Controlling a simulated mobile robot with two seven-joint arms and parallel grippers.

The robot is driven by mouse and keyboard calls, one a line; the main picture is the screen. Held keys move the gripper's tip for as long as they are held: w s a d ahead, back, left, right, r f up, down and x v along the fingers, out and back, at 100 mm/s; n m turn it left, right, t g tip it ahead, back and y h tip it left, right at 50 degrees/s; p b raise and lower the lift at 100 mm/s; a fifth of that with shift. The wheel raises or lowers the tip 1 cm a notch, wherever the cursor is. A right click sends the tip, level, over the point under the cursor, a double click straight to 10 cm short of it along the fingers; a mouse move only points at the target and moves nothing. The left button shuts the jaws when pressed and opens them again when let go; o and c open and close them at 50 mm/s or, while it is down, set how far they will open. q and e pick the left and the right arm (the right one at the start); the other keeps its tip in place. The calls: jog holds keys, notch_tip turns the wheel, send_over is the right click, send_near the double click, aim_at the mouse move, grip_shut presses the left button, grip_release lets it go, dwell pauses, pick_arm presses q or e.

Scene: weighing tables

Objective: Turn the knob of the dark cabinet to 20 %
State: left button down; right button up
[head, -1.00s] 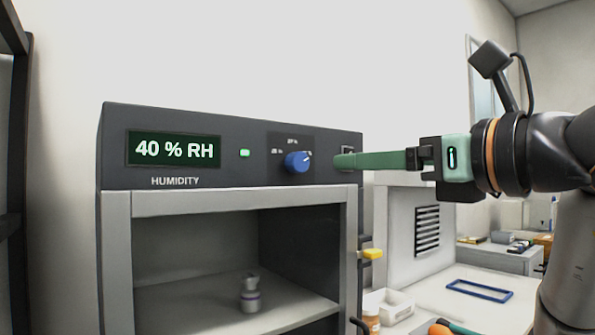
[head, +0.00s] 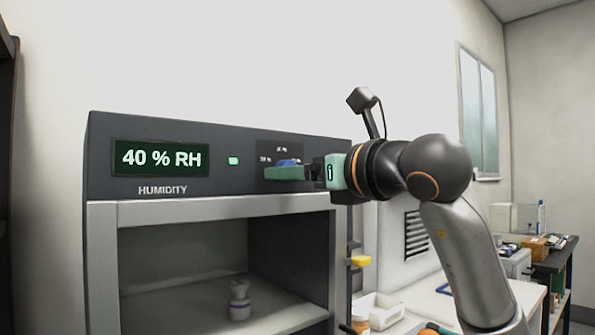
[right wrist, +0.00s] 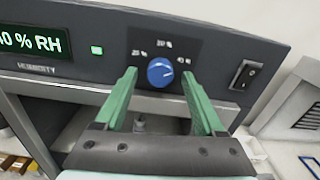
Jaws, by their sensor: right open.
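The dark cabinet (head: 230,145) has a green-lit display (head: 160,158) reading 40 % RH. Its blue knob (right wrist: 160,72) sits on a panel with small marks at left, top and right; its white pointer points up and right, toward the right mark. In the head view the knob (head: 288,162) is partly hidden by my gripper. My right gripper (right wrist: 160,74) has its green fingers open, one on each side of the knob in the right wrist view; I cannot tell whether they touch it. In the head view the right gripper (head: 290,173) is at the panel. My left gripper is not in view.
A black rocker switch (right wrist: 245,74) is right of the knob. A small green light (head: 233,161) is left of it. A small pale container (head: 240,300) stands inside the cabinet.

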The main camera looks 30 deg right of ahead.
grip_shut()
dwell(0.5)
